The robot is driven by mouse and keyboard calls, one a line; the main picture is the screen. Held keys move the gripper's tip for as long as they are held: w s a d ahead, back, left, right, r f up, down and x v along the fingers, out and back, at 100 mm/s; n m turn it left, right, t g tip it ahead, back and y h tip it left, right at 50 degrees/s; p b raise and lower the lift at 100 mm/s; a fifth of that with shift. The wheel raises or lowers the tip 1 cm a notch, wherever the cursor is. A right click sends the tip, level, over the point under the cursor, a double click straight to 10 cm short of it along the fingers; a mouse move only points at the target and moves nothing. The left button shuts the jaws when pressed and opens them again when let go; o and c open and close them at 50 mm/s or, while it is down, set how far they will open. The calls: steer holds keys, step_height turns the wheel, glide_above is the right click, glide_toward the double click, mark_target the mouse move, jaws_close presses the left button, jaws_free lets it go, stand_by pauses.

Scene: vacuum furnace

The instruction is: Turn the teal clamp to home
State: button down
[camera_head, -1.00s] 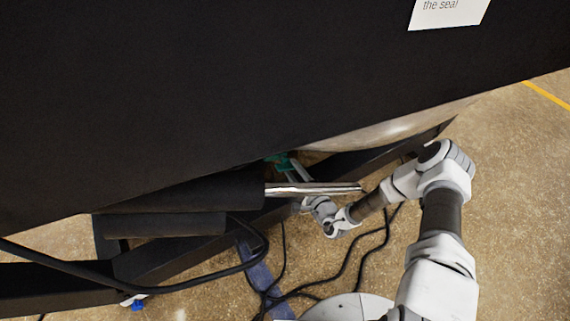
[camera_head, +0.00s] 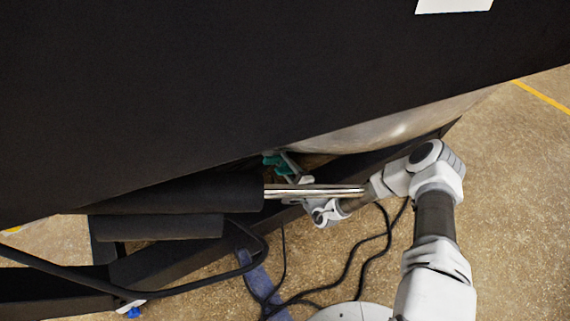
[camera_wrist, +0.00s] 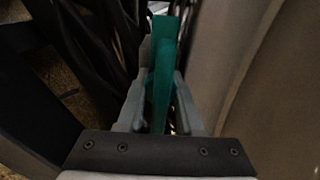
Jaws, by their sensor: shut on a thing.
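The teal clamp (camera_wrist: 163,75) shows in the wrist view as a long teal bar running up the middle, between the two grey fingers of my gripper (camera_wrist: 158,95). The fingers are shut on it. In the head view the teal clamp (camera_head: 277,163) is a small teal patch under the lower edge of the large black body. My gripper (camera_head: 290,168) is beside it there, partly hidden by the bright metal rods and the black body. The far end of the clamp is hard to make out.
Bright metal rods (camera_head: 315,191) stick out from a black cylinder (camera_head: 190,194) close to my arm. A rounded metal surface (camera_head: 385,128) is to the right of the clamp. Black cables (camera_head: 355,258) and a blue strap (camera_head: 259,280) lie below. Open floor (camera_head: 510,200) is at the right.

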steer(key=shift+m+p, duration=0.3)
steer(key=m+p, duration=0.2)
steer(key=m, duration=0.1)
steer(key=shift+m+p, duration=0.3)
steer(key=shift+m, duration=0.1)
steer(key=m+p, duration=0.2)
steer(key=m, duration=0.2)
steer(key=shift+s+a+f, duration=0.1)
steer(key=shift+s+a+f+m+p, duration=0.1)
steer(key=shift+m+p, duration=0.25)
steer(key=shift+m, duration=2)
steer(key=shift+a+m+p, duration=0.1)
steer(key=shift+m+p, duration=0.25)
steer(key=shift+m, duration=2)
steer(key=c, duration=0.8)
jaws_free()
steer(key=shift+c, duration=0.2)
steer(key=shift+d, duration=0.1)
